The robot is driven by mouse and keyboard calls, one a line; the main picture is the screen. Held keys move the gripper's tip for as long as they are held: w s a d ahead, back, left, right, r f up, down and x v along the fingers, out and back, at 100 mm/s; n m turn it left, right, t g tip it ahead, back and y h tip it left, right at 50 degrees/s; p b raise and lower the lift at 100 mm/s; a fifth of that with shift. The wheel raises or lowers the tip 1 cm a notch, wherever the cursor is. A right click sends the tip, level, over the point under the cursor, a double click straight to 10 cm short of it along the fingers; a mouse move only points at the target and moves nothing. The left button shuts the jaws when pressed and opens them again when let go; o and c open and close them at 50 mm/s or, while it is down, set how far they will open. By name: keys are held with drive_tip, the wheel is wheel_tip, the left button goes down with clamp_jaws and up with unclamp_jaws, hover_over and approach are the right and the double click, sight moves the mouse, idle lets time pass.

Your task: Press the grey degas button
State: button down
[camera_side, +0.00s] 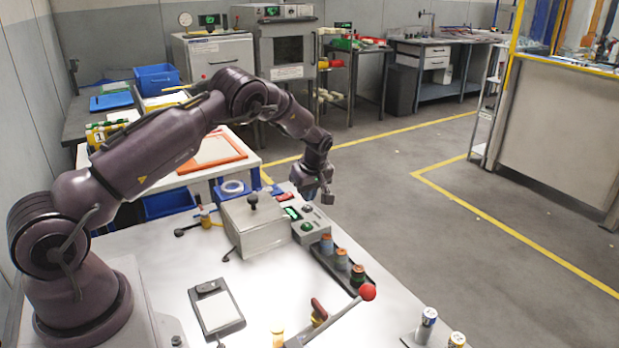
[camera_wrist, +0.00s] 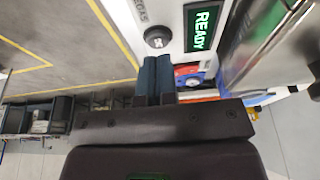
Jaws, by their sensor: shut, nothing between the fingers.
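The grey degas button (camera_wrist: 157,38) is a round dark-rimmed knob on a light panel in the wrist view, beside the lettering "DEGAS". My gripper (camera_side: 325,200) is above and close to the far end of that box. In the wrist view my gripper's fingers (camera_wrist: 156,62) are together and empty, their tips just below the button in the picture. I cannot tell the height gap; no contact is visible.
A green READY display (camera_wrist: 203,28) is right of the button. A metal box with a black knob (camera_side: 252,228) stands left of the controls. A black tray of small bottles (camera_side: 342,262) and a red-ball lever (camera_side: 367,291) are nearer the camera. The white tabletop's middle is partly clear.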

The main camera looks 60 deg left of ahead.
sight(307, 207)
drive_tip(key=shift+f, duration=0.8)
drive_tip(key=shift+f, duration=0.9)
drive_tip(key=shift+s+f, duration=0.1)
drive_tip(key=shift+f, duration=0.05)
drive_tip(key=a+v, duration=0.1)
drive_tip(key=v, duration=1.3)
drive_tip(key=shift+w+a+r, duration=0.2)
drive_tip(key=shift+w+r, duration=0.05)
drive_tip(key=shift+r, duration=0.3)
